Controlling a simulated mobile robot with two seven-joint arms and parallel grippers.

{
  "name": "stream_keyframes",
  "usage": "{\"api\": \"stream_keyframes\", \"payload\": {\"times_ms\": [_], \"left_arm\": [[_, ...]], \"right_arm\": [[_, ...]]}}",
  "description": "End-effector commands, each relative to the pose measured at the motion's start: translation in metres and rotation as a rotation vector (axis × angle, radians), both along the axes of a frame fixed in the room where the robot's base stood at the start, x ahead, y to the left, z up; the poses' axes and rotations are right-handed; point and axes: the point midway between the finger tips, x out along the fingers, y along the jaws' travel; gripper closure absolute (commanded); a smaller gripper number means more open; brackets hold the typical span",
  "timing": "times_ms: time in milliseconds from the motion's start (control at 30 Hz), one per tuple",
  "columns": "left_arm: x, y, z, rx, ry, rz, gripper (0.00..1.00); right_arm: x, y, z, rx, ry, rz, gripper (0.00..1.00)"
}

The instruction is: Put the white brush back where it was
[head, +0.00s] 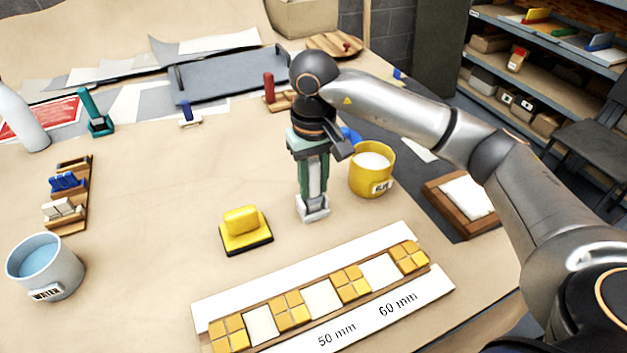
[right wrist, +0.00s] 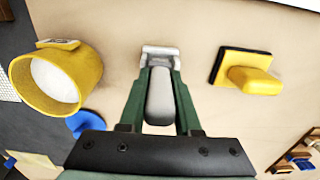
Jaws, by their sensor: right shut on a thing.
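The white brush (head: 313,209) is upright, head down, in my right gripper (head: 314,172). The gripper's green fingers are shut on its pale grey handle. In the right wrist view the handle (right wrist: 160,98) lies between the fingers of the gripper (right wrist: 160,105), with the white head beyond the tips. The brush is over the table between the yellow glue pot (head: 371,172) and the yellow-handled block (head: 242,226). I cannot tell whether its head touches the table. My left gripper is not in view.
The mosaic strip (head: 322,298) lies in front. A water cup (head: 44,266) and a tile rack (head: 68,192) stand left. A teal tool (head: 97,118), a small blue tool (head: 188,116) and a red-handled tool (head: 269,88) stand farther back.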

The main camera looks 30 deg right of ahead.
Motion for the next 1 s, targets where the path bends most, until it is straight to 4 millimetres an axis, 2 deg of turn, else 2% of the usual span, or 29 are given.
{"api": "stream_keyframes", "payload": {"times_ms": [33, 300, 533, 667, 1000], "left_arm": [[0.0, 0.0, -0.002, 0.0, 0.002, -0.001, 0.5], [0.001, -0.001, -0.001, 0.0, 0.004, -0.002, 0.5], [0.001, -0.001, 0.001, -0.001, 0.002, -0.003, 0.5], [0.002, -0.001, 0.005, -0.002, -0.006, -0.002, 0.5], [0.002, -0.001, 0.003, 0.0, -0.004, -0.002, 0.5]], "right_arm": [[0.0, 0.0, -0.002, 0.0, 0.0, 0.0, 0.67], [0.0, 0.0, -0.001, 0.0, 0.0, 0.0, 0.38], [0.0, 0.0, 0.0, 0.0, 0.0, 0.0, 0.38], [0.0, 0.0, 0.007, 0.0, -0.002, 0.0, 0.38], [0.001, 0.0, 0.064, 0.0, -0.002, -0.001, 0.38]]}}
